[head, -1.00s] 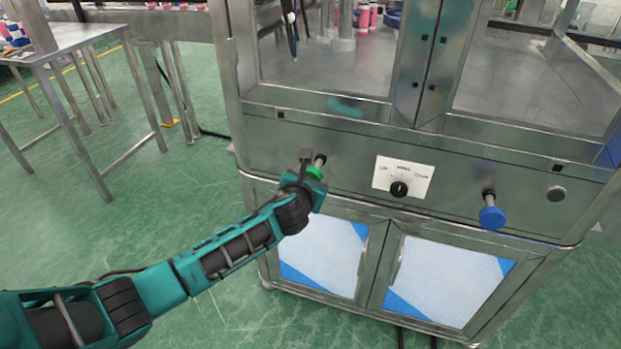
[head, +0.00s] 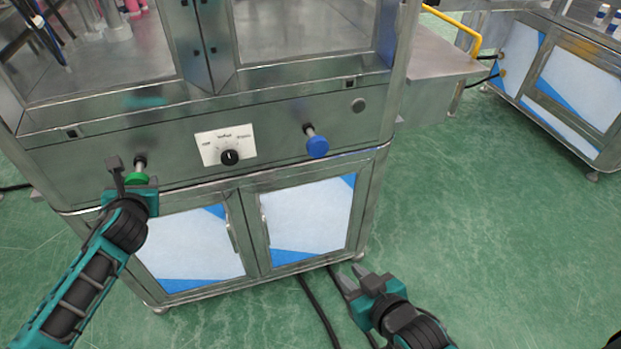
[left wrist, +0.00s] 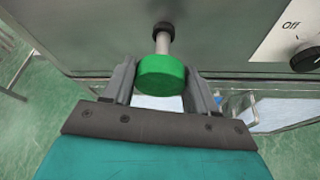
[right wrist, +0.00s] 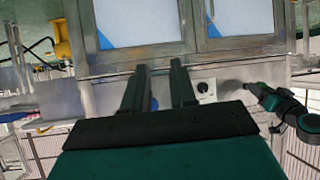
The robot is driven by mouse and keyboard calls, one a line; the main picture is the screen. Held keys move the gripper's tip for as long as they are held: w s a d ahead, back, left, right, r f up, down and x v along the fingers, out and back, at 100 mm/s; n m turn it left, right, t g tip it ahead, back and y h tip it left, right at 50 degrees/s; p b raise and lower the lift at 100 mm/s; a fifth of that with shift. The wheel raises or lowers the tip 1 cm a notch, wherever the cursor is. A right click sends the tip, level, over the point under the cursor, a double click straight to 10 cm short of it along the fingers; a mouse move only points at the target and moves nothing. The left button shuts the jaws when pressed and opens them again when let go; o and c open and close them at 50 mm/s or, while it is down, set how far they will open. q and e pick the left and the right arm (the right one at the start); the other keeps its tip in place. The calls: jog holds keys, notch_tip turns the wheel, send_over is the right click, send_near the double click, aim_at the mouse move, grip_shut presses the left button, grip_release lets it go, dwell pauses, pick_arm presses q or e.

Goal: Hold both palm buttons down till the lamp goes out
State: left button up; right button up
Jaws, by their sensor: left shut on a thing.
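The green palm button (head: 137,179) sticks out on its stem from the left of the machine's steel front panel. My left gripper (head: 129,182) is shut on it; in the left wrist view the green button (left wrist: 162,75) sits between the two fingers. The blue palm button (head: 318,146) stands out on the right of the panel, with nothing touching it. My right gripper (head: 350,279) is open and empty, low in front of the cabinet and below the blue button. I see no lit lamp.
A dial (head: 229,157) on a white plate sits between the buttons. Black cables (head: 318,309) run along the green floor. The floor at right is clear.

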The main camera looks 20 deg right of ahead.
jog(key=w+r+t, duration=0.1)
jog(key=w+r, duration=0.2)
jog(key=w, duration=0.1)
jog(key=w+d+r+m+t+h, duration=0.1)
jog(key=w+r+t, duration=0.1)
jog(key=w+r, duration=0.2)
jog(key=w+r+m+t, duration=0.1)
jog(key=w+r, duration=0.3)
jog(key=w, duration=0.2)
jog(key=shift+w+d+t+h, duration=0.2)
jog(key=shift+d+t+h, duration=0.1)
jog(key=shift+d+h, duration=0.1)
grip_shut()
send_near(319, 151)
jog(key=shift+w+f, duration=0.15)
jog(key=shift+w, duration=0.85)
jog(key=shift+w+f, duration=0.2)
jog(key=shift+w, duration=0.8)
